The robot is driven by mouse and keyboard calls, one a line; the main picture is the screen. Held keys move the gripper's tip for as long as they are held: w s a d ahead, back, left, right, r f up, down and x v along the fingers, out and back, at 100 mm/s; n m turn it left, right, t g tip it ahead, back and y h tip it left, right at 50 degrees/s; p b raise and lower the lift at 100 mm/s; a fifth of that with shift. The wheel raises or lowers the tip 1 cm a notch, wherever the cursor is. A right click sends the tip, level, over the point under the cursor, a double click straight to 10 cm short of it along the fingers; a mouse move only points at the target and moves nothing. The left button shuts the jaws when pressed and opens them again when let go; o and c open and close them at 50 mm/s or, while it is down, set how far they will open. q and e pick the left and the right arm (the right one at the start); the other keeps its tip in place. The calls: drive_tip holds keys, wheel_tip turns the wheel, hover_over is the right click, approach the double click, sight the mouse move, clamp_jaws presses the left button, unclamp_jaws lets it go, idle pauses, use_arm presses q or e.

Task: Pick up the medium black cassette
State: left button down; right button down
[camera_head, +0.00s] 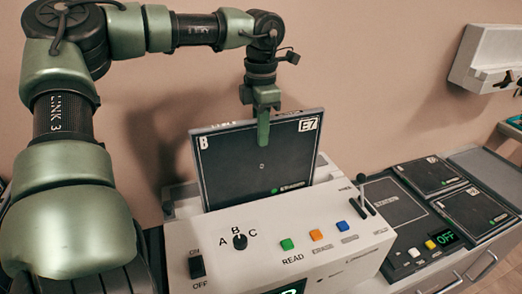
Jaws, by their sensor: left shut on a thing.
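A black cassette (230,170) with a light frame stands upright, slightly tilted, at the back of a white reader machine (290,240). It bears the marks "B" and "E7". My left gripper (263,132) points down at its top edge and is shut on it, with one green finger showing in front of the face. The cassette's lower edge is hidden behind the machine's front panel, so I cannot tell if it sits in a slot. Two other black cassettes lie flat at the right, one farther back (437,174) and one nearer (475,211). My right gripper is not in view.
The reader's panel has a knob (239,241), green, orange and blue buttons and a black lever (362,190). A dark panel with an "OFF" display (446,239) lies right of it. A white wall unit (487,58) hangs at upper right.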

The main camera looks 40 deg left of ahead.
use_arm(q)
wheel_tip(320, 180, up, 12)
drive_tip(key=shift+r+b, duration=0.1)
drive_tip(key=shift+b, duration=0.3)
idle(0.3)
wheel_tip(320, 180, up, 9)
drive_tip(key=p, duration=1)
idle(0.4)
